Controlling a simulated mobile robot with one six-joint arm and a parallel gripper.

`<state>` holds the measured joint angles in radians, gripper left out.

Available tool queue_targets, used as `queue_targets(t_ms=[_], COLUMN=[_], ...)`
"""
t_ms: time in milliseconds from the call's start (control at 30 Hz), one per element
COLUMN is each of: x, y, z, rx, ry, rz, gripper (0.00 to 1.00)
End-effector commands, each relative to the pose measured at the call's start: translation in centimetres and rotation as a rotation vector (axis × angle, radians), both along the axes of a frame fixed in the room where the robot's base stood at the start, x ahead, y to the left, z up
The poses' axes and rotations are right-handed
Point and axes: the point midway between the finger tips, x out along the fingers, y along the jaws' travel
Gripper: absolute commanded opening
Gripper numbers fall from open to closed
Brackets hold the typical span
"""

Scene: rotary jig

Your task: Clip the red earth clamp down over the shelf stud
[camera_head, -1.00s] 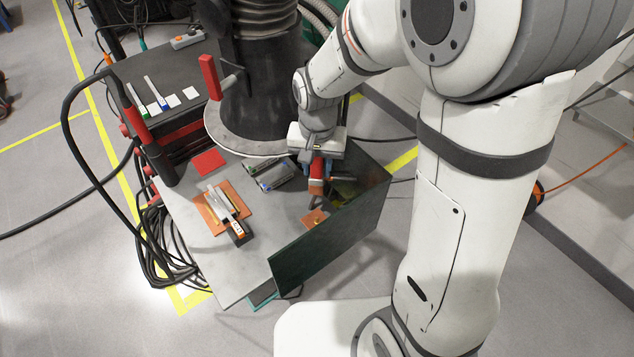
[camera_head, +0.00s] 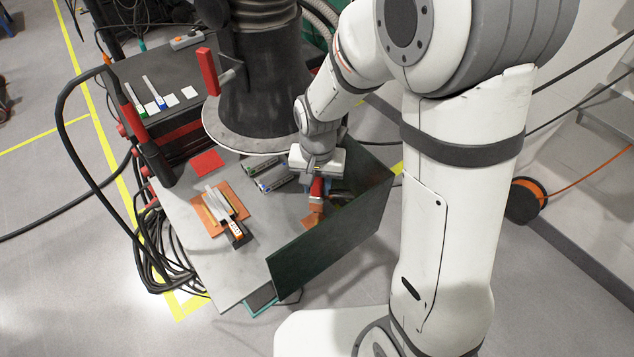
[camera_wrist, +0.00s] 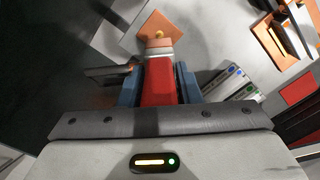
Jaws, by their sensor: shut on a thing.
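My gripper (camera_head: 317,187) is shut on the red earth clamp (camera_head: 316,190), above the table. In the wrist view the clamp (camera_wrist: 159,85) sits between the blue fingers, with its copper-coloured nose (camera_wrist: 159,47) pointing away from the palm. Just beyond the nose is the yellow brass stud (camera_wrist: 160,35) on a square copper plate (camera_wrist: 150,22). In the head view the nose hangs over the plate (camera_head: 308,223) and hides the stud. I cannot tell whether the nose touches the stud.
A dark green screen (camera_head: 335,232) stands close on the right of the clamp. Left are grey and green-ended blocks (camera_head: 265,176) and an orange plate with a metal bar and tool (camera_head: 210,217). A thick black column (camera_head: 250,100) stands behind. The table's front left (camera_head: 225,280) is clear.

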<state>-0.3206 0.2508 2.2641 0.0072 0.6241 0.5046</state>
Motion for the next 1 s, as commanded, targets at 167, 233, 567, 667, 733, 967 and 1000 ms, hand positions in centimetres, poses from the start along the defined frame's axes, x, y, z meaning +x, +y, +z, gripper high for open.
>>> queue_targets(t_ms=[167, 233, 567, 667, 733, 967, 1000], x=[0.0, 0.0, 0.1, 0.1, 0.0, 0.1, 0.1], y=[0.0, 0.0, -0.1, -0.1, -0.1, -0.1, -0.1], z=[-1.2, -1.8, -4.3, -5.1, -5.6, -7.2, -7.4], rx=[0.000, 0.000, 0.000, 0.000, 0.000, 0.000, 0.001], ry=[0.000, 0.000, 0.000, 0.000, 0.000, -0.001, -0.001], rz=[0.000, -0.001, -0.001, -0.001, -0.001, -0.002, -0.002], gripper=[0.00, 0.00, 0.00, 0.00, 0.00, 0.00, 0.00])
